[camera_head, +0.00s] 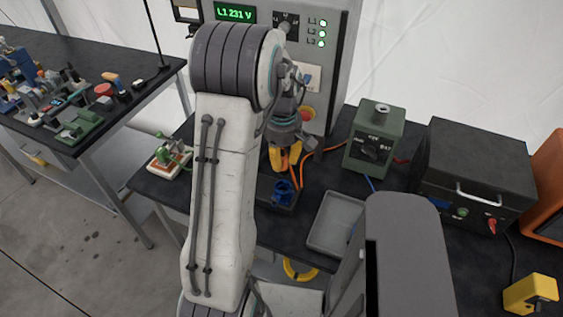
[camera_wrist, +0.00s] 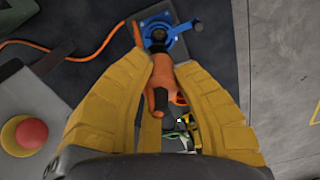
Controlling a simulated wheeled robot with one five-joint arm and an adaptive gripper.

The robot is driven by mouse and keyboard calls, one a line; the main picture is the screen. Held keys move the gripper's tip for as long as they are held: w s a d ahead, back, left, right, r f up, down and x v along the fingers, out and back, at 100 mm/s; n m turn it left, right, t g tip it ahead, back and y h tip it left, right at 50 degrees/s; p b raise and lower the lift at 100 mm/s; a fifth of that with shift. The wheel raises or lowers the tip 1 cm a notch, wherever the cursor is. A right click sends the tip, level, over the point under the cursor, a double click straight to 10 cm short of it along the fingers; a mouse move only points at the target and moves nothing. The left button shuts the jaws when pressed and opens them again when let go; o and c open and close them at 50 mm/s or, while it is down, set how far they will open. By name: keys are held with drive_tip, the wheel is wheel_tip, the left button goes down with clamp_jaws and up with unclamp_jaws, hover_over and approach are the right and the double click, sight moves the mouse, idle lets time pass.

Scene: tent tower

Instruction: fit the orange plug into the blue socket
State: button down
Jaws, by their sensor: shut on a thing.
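My gripper (camera_head: 284,160) has yellow fingers and points down above the blue socket (camera_head: 284,193) in the head view. In the wrist view, my gripper (camera_wrist: 165,75) is shut on the orange plug (camera_wrist: 161,70), which lies between the fingers with a dark end toward the camera. The blue socket (camera_wrist: 153,24) shows just beyond the plug's far end, with its lid swung open to the right. The plug's tip lines up with the socket's mouth and overlaps it in the picture. I cannot tell whether the tip is inside. The head view mostly hides the plug behind the fingers.
An orange cable (camera_wrist: 95,52) runs beside the socket. A grey tray (camera_head: 332,222) and a green box (camera_head: 374,140) stand to the right of the socket. A red button (camera_wrist: 31,133) is at the wrist view's left. A metal cabinet (camera_head: 335,60) rises behind.

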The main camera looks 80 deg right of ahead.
sight(283, 149)
drive_tip(key=shift+d+m, duration=0.15)
drive_tip(key=shift+m, duration=0.45)
drive_tip(key=shift+f+b, duration=0.15)
drive_tip(key=shift+b, duration=0.25)
drive_tip(key=shift+f+b, duration=2.55)
drive_tip(key=shift+f, duration=0.2)
drive_tip(key=shift+f+b, duration=1.4)
drive_tip(key=shift+b, duration=0.1)
idle(0.6)
drive_tip(key=c, duration=1)
unclamp_jaws()
wheel_tip(283, 149, up, 12)
drive_tip(key=shift+r, duration=0.1)
